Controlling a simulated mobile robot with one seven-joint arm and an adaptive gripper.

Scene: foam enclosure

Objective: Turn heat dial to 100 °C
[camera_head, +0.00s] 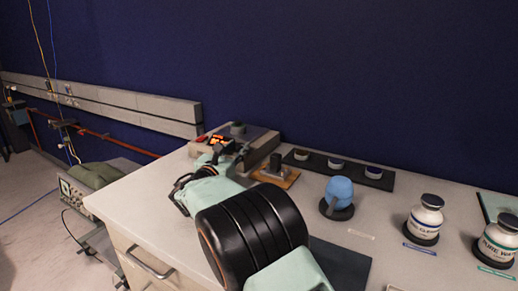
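A grey heating device (258,146) with a dark top stands at the back left of the bench against the blue wall. Its front shows a lit orange display (217,140) and a small red part (201,138). I cannot make out the heat dial or read its setting. My arm reaches across the bench, and my gripper (217,152) is at the front of the device, just below the display. The wrist hides most of the fingers and the lower front panel. I cannot tell whether the gripper touches a dial or whether it is open.
An orange-brown board (289,180) with a dark block is right of the device. Behind it is a black tray (318,164) with several small round containers. A blue rounded object (339,189) and white bottles (427,218) stand further right. The bench's front left top is clear.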

